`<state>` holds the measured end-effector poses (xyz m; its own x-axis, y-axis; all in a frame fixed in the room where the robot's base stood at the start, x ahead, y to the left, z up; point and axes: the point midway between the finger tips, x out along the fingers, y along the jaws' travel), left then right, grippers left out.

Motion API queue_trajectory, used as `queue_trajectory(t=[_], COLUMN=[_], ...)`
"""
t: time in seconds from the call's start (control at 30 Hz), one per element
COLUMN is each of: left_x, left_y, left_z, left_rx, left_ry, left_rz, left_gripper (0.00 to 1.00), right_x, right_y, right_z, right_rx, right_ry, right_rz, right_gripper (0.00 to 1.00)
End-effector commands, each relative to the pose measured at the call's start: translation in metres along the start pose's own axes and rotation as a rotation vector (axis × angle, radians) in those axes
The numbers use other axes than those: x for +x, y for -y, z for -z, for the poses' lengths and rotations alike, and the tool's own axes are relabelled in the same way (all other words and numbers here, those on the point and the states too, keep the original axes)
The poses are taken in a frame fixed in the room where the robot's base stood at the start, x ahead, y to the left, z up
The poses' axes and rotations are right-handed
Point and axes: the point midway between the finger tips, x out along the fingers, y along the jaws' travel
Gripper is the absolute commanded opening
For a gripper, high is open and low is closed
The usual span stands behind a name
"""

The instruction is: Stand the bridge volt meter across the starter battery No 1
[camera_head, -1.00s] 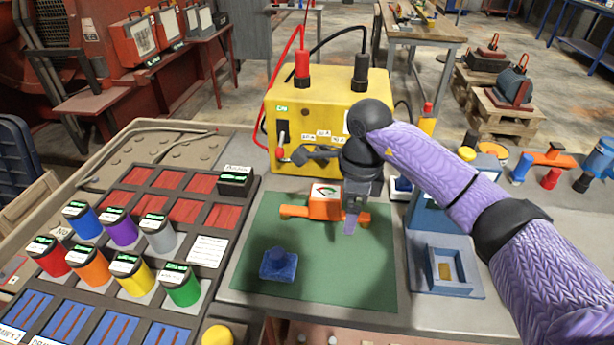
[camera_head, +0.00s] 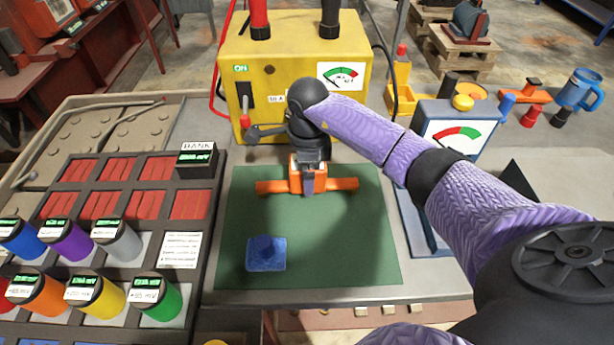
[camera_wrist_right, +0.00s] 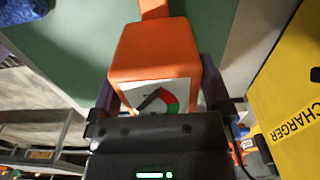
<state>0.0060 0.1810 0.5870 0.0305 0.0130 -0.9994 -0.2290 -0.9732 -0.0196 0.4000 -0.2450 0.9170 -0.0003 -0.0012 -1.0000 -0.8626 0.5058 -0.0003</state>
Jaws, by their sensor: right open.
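The bridge volt meter is an orange T-shaped block (camera_head: 337,184) with arms to either side, lying on the green mat (camera_head: 350,245). In the right wrist view its orange body (camera_wrist_right: 155,50) and red-green dial fill the middle. My right gripper (camera_head: 308,185) is over the meter's body, partly hiding it in the head view. In the right wrist view its open fingers (camera_wrist_right: 160,95) stand either side of the body, not visibly closed on it. No label reading starter battery No 1 is legible. My left gripper is not in view.
A dark rack with coloured cells (camera_head: 112,243) and a black BANK display (camera_head: 197,160) stands left. A blue knobbed block (camera_head: 266,253) lies on the mat. The yellow charger (camera_head: 290,60) stands behind; a blue meter stand (camera_head: 455,125) is right. The mat's front right is clear.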

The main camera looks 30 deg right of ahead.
Motion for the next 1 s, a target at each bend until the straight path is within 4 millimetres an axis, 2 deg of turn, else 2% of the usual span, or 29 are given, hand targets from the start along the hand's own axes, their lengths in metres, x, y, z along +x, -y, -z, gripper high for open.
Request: queue_trajectory(t=[0.13,0.6,0.83,1.0], left_x=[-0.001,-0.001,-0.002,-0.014], left_y=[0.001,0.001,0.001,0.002], left_z=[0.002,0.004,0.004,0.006], left_rx=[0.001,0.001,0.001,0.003], left_ry=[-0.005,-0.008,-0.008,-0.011], left_rz=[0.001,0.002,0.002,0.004], left_gripper=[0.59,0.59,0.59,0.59], right_x=[-0.001,-0.002,-0.006,-0.048], right_y=[0.0,0.0,0.0,0.002], right_z=[0.0,0.0,0.0,0.0], right_rx=[0.0,0.0,-0.001,-0.001], right_ry=[0.001,0.001,0.002,0.004], right_rz=[0.0,0.0,0.002,0.007], right_gripper=[0.98,0.0,0.0,0.0])
